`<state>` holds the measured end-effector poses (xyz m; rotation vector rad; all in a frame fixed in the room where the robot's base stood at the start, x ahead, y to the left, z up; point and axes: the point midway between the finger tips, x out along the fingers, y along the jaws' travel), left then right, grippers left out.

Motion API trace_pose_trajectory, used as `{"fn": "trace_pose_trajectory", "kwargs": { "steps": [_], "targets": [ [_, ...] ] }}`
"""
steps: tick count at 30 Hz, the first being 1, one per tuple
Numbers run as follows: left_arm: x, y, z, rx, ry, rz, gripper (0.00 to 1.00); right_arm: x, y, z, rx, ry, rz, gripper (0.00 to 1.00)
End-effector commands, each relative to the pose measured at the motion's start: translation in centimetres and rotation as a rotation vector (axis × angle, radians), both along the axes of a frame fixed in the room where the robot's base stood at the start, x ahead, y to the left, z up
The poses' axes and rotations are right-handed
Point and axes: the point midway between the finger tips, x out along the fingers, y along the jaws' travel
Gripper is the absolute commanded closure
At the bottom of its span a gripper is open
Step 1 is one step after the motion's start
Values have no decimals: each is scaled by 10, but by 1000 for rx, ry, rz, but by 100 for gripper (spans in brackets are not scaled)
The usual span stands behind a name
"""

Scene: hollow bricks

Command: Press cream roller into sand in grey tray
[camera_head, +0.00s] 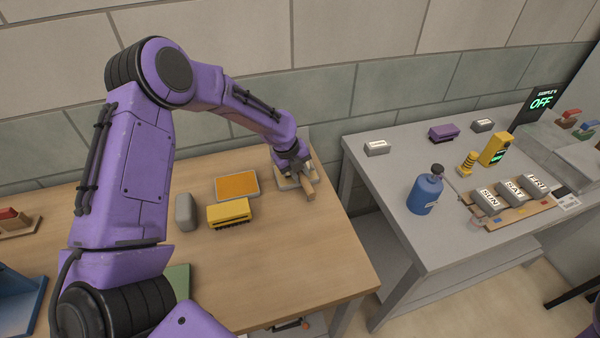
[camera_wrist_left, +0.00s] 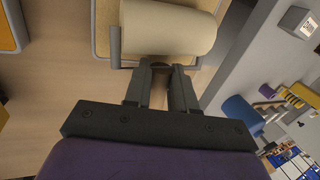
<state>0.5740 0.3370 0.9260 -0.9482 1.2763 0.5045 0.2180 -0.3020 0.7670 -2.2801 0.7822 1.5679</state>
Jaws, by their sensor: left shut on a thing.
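Whether the roller touches the sand, I cannot tell. My right gripper is out of view.
An orange-filled tray (camera_head: 237,187), a yellow brush-like block (camera_head: 229,212) and a grey block (camera_head: 185,212) stand left of the gripper. A gap separates the wooden table (camera_head: 310,250) from the grey table (camera_head: 400,230), which holds a blue bottle (camera_head: 425,194). The front right wood is clear.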

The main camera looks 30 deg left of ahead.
Motion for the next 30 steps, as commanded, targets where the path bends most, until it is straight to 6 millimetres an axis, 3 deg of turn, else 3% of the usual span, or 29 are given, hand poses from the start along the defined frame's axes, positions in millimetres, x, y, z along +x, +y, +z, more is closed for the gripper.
{"fn": "trace_pose_trajectory", "kwargs": {
  "steps": [12,30],
  "targets": [
    [-1,0,2,0,3,-2,99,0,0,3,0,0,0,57],
    [0,0,61,0,0,-1,99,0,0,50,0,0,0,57]
  ]
}}
